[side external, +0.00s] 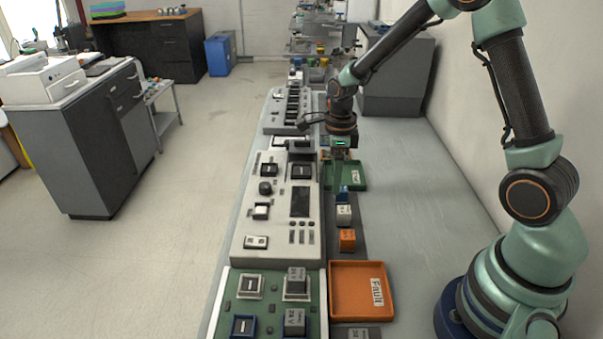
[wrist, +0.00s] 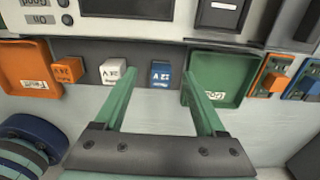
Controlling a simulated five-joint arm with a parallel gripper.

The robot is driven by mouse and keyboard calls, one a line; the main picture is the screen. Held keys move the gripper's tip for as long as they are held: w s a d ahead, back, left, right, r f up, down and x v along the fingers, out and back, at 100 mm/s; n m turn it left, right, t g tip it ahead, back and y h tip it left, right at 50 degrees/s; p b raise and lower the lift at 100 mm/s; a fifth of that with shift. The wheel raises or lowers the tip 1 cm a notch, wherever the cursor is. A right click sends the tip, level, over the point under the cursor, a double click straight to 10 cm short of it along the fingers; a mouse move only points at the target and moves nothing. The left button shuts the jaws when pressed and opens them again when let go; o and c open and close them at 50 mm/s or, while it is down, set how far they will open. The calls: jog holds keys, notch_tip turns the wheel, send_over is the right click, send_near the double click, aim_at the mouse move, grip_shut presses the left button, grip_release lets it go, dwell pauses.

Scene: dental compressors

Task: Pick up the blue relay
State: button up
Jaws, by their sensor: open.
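The blue relay (side external: 343,192) stands on a dark strip in front of the console, just on the near side of the green tray (side external: 358,186). In the wrist view the blue relay (wrist: 160,75), with white lettered top, appears between my fingertips, nearer the right one. My gripper (side external: 338,155) hangs above the green tray, past the blue relay, apart from it. In the wrist view my gripper (wrist: 157,78) has its two green fingers spread and nothing between them in contact.
A white relay (side external: 344,215) and an orange relay (side external: 347,240) stand in the same row. An orange tray (side external: 338,304) marked "Fault" lies nearer the camera. The control console (side external: 250,225) borders the row on the left. The grey bench (side external: 420,230) is clear on the right.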

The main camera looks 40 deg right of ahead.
aim_at(341, 195)
jog(key=f, duration=0.5)
jog(key=shift+d+f, duration=0.1)
jog(key=shift+d, duration=0.2)
grip_shut()
